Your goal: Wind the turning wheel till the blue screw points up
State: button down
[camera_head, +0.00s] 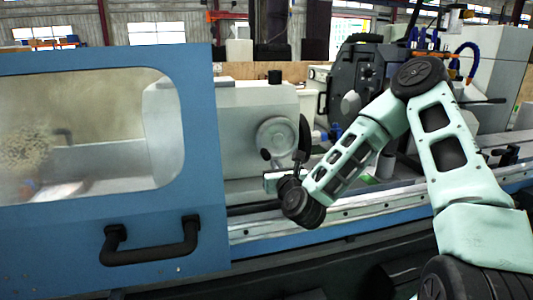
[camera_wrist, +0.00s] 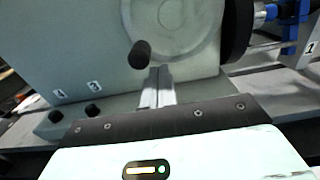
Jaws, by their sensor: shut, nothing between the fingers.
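The turning wheel (camera_head: 277,138) is a round pale grey disc on the front of a grey machine housing. In the wrist view the wheel (camera_wrist: 188,30) fills the top middle, cut off by the frame's top edge. Its black handle knob (camera_wrist: 139,54) sticks out at the wheel's lower left; it also shows in the head view (camera_head: 265,154). My gripper (camera_wrist: 158,70) is shut and empty, its fingertips just below and right of the knob in the picture. I cannot tell whether they touch the wheel. I cannot make out the blue screw on the wheel.
A dark round rim (camera_wrist: 237,28) stands right of the wheel, with a blue part (camera_wrist: 290,12) beyond. A metal rail (camera_head: 380,205) runs below.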

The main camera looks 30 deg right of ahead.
jog(key=shift+v, duration=2.4)
jog(key=shift+s, duration=0.1)
